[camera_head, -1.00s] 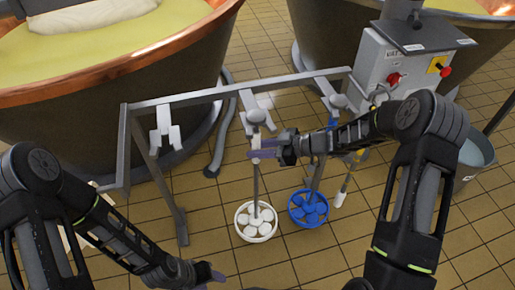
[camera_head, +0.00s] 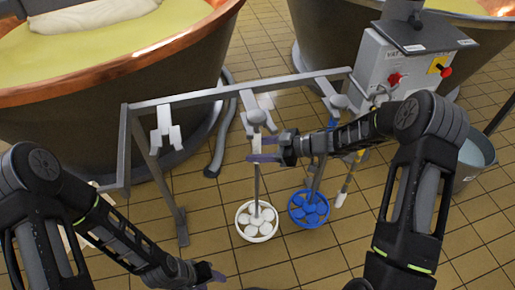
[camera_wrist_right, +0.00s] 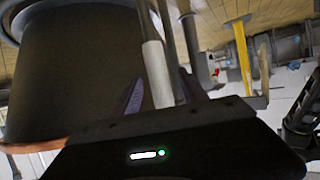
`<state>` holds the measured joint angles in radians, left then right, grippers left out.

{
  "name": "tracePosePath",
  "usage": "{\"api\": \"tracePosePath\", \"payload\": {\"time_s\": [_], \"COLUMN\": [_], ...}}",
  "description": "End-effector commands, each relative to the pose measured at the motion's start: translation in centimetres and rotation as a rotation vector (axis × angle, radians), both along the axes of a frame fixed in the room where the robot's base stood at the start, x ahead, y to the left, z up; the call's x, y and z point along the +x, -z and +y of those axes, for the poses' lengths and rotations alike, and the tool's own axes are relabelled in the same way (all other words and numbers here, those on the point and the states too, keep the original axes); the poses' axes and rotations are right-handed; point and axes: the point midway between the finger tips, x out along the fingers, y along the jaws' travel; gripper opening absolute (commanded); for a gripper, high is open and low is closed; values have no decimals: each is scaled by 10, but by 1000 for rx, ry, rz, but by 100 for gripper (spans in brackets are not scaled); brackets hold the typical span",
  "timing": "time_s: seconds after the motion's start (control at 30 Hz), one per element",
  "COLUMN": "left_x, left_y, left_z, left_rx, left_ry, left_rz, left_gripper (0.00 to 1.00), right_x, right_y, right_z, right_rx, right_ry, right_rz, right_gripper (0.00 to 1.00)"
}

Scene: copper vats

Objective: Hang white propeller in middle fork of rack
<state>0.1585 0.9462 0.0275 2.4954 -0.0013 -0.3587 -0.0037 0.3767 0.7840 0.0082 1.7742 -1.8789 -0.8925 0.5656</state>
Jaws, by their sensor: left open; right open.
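The white propeller (camera_head: 257,221) hangs upright with its disc low and its shaft running up to the middle fork (camera_head: 257,117) of the grey rack (camera_head: 205,95). My right gripper (camera_head: 263,149) is open, with its fingers at the upper part of the shaft. In the right wrist view the white handle (camera_wrist_right: 157,75) stands between the open fingers (camera_wrist_right: 160,98); contact cannot be told. My left gripper (camera_head: 216,273) is open and empty, low in the head view, left of the white disc.
A blue propeller (camera_head: 309,208) hangs from the right fork. The left fork (camera_head: 166,138) is empty. Copper-rimmed vats (camera_head: 110,110) stand behind the rack. A control box (camera_head: 385,60) and a bucket (camera_head: 474,158) are at the right. Tiled floor lies open in front.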

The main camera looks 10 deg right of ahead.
Motion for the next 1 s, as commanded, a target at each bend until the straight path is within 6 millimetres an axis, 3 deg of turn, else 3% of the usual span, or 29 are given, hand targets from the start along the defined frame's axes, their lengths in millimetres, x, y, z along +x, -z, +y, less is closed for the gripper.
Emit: {"api": "tracePosePath", "payload": {"time_s": [0.17, 0.6, 1.0], "left_x": [0, 0, 0], "left_y": [-1, -8, -8], "left_z": [0, 0, 0], "left_rx": [0, 0, 0], "left_ry": [0, 0, 0], "left_rz": [0, 0, 0], "left_gripper": [49, 49, 49], "right_x": [-3, -28, -31], "right_y": [-5, -30, -32], "right_z": [-8, -60, -64], "right_rx": [0, 2, 3], "right_ry": [1, 1, -1], "right_rz": [-2, -4, -3], "right_gripper": [50, 50, 50]}}
